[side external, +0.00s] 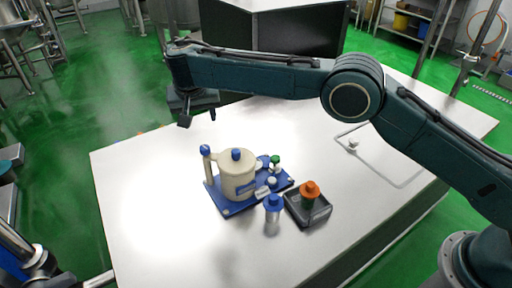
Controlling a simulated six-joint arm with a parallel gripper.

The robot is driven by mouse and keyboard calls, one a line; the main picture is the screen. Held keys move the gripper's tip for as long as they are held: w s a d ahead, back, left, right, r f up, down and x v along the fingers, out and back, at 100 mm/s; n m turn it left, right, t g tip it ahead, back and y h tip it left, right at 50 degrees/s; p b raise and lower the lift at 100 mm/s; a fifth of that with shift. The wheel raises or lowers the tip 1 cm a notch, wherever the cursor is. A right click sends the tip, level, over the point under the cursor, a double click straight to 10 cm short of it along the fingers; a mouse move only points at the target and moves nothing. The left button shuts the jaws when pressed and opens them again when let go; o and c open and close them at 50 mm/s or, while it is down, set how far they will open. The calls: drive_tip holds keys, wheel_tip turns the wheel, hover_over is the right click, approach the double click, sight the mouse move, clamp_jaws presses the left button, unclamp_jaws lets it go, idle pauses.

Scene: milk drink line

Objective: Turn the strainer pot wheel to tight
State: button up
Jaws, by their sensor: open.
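The strainer pot (238,180) is a cream vessel with a blue knob on its lid and a blue-topped post at its left. It stands upright on a blue base plate (229,211) on the white table. A small blue round part (263,161) at the pot's right may be the wheel; it is partly hidden, and its setting is too small to tell. My gripper (198,116) points down, open and empty. In the picture it is above and left of the pot, touching nothing.
A blue-capped bottle (272,216) and a dark tray (317,218) with an orange-topped item (310,190) stand in front right. A thin frame with a white knob (353,143) lies at the right. The table's left side is clear.

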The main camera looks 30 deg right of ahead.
sight(205, 147)
drive_tip(key=shift+s+d+r+n+y, duration=0.15)
drive_tip(key=shift+s+d+n+y, duration=0.1)
drive_tip(key=shift+s+n+y, duration=0.55)
drive_tip(key=shift+s+d+r+n+y, duration=0.15)
drive_tip(key=shift+s+d+n+y, duration=0.15)
drive_tip(key=shift+s+n, duration=0.55)
drive_tip(key=shift+w+f+n, duration=0.1)
drive_tip(key=shift+w+n, duration=0.15)
drive_tip(key=shift+w, duration=0.05)
drive_tip(key=x, duration=1.3)
drive_tip(key=shift+w+f, duration=0.15)
drive_tip(key=shift+f, duration=0.1)
drive_tip(key=c, duration=1)
